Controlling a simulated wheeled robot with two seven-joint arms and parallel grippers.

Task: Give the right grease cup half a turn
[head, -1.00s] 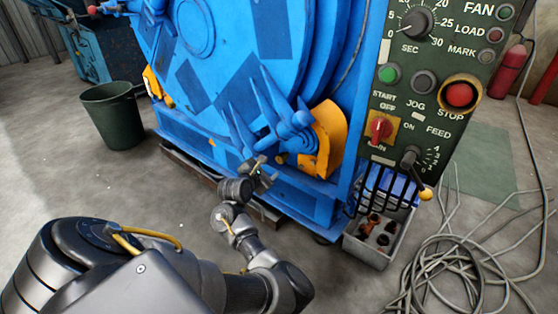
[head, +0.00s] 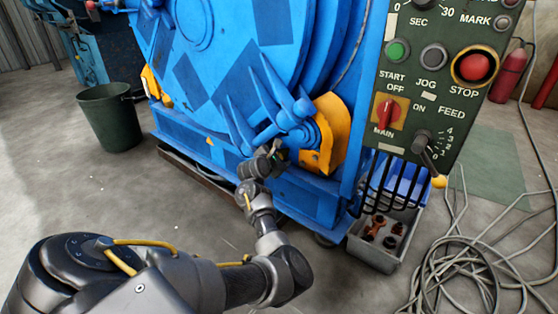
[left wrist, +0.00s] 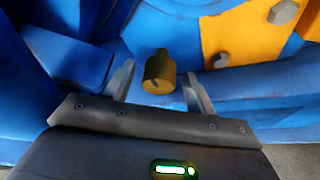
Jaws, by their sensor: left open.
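The grease cup (left wrist: 159,76) is a small brass-coloured cylinder with a narrower neck, seen in the left wrist view against the blue machine. My left gripper (left wrist: 160,80) is open, with one finger on each side of the cup. In the head view my left gripper (head: 280,156) is at the lower front of the machine, beside the orange guard (head: 329,132); the cup cannot be made out there. My right gripper is out of view.
Blue spiked arms (head: 265,110) stick out just above the gripper. The green control panel (head: 440,75) and a grey bin (head: 375,250) of rusty parts stand to the right. A green bucket (head: 112,115) is at left. Coiled cables (head: 460,265) lie on the floor.

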